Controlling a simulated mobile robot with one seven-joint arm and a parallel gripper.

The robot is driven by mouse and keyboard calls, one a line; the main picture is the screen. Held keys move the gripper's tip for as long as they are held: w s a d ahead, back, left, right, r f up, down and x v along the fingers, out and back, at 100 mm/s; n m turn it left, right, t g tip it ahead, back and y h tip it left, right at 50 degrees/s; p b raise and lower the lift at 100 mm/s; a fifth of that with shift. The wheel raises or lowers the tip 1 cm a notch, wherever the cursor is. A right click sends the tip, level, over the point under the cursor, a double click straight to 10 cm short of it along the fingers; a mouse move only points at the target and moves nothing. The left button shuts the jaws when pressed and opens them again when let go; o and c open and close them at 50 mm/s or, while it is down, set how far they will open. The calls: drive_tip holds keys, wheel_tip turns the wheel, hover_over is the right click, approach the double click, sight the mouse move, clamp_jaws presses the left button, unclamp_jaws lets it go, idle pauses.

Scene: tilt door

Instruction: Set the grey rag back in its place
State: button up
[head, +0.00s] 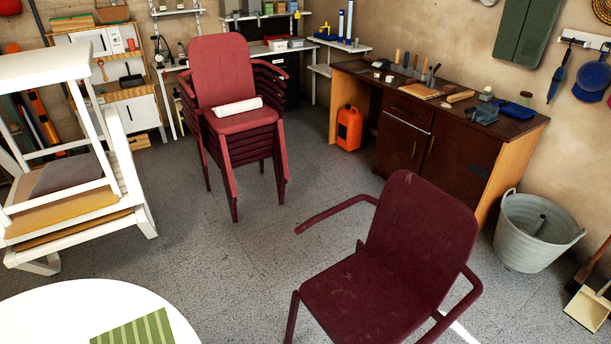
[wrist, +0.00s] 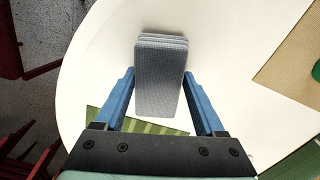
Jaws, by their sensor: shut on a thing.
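The grey rag (wrist: 160,95) is a folded, layered grey block in the middle of the wrist view. My gripper (wrist: 159,74) has its two blue fingers along the left and right sides of the rag and is shut on it. The rag is over the white round table (wrist: 88,80); I cannot tell whether it touches the top. Part of the same table shows in the head view (head: 50,310), at the lower left. My gripper and the rag are not in the head view.
A green striped cloth (head: 135,328) lies on the table. A tan woven mat (wrist: 290,60) is at its right in the wrist view. A dark red chair (head: 410,240), stacked chairs (head: 235,125), a dark workbench (head: 430,130) and a grey bucket (head: 535,230) stand around open floor.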

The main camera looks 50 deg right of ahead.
drive_tip(key=shift+f+b, duration=0.3)
drive_tip(key=shift+f, duration=0.05)
idle(0.3)
drive_tip(key=o, duration=1.3)
drive_tip(key=shift+o, duration=0.2)
wheel_tip(320, 180, up, 13)
drive_tip(key=p, duration=0.1)
